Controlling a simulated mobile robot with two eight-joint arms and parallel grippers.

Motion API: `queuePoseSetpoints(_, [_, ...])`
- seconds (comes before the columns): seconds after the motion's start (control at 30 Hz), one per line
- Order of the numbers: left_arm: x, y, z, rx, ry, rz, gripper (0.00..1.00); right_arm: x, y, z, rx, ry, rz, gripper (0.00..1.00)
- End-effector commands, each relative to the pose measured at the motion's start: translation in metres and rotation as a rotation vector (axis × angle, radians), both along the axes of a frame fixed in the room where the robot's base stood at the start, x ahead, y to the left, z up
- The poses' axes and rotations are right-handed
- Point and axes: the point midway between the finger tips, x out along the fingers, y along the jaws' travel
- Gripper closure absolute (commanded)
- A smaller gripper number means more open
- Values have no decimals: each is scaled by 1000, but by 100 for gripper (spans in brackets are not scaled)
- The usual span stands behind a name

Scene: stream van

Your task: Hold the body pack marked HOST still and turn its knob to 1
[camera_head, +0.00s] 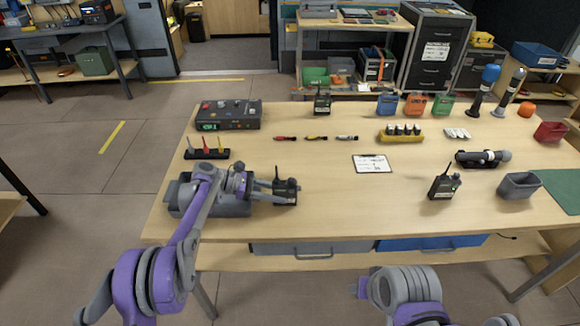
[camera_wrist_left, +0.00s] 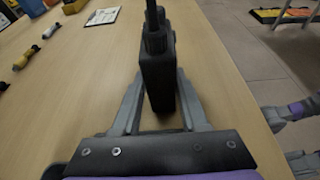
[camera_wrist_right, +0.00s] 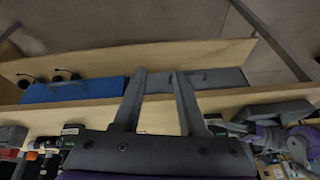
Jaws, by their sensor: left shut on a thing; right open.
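My left gripper (camera_head: 277,193) is shut on a dark body pack (camera_head: 287,185) standing on the table's left side. In the left wrist view the pack (camera_wrist_left: 157,70) stands upright between the fingers, its antenna upward. A second body pack (camera_head: 440,188) stands on the right of the table, and a third (camera_head: 322,103) stands at the back. I cannot read a HOST mark or a knob setting on any of them. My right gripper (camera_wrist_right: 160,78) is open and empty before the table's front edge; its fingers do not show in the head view.
A grey open bin (camera_head: 225,208) sits beside the held pack, partly behind my left arm. A clipboard (camera_head: 372,163) lies mid-table. A microphone in a dark holder (camera_head: 483,158) and a grey cup (camera_head: 519,186) are at right. The table front between the packs is clear.

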Motion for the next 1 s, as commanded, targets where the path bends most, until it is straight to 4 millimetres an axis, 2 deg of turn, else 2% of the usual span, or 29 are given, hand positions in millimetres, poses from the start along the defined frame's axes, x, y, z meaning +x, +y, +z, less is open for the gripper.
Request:
queuePoseSetpoints(0.03, [0, 0, 0, -1, 0, 0, 100, 21, 4, 16, 26, 14, -42, 59])
queuePoseSetpoints(0.2, [0, 0, 0, -1, 0, 0, 100, 82, 18, 58, 122, 74, -207, 59])
queuePoseSetpoints(0.5, [0, 0, 0, -1, 0, 0, 100, 180, 47, 108, 262, 188, -502, 59])
queuePoseSetpoints(0.77, [0, 0, 0, -1, 0, 0, 100, 250, 77, 126, 355, 298, -762, 59])
queuePoseSetpoints(1.0, [0, 0, 0, 0, 0, 0, 100, 296, 105, 122, 414, 400, -1006, 59])
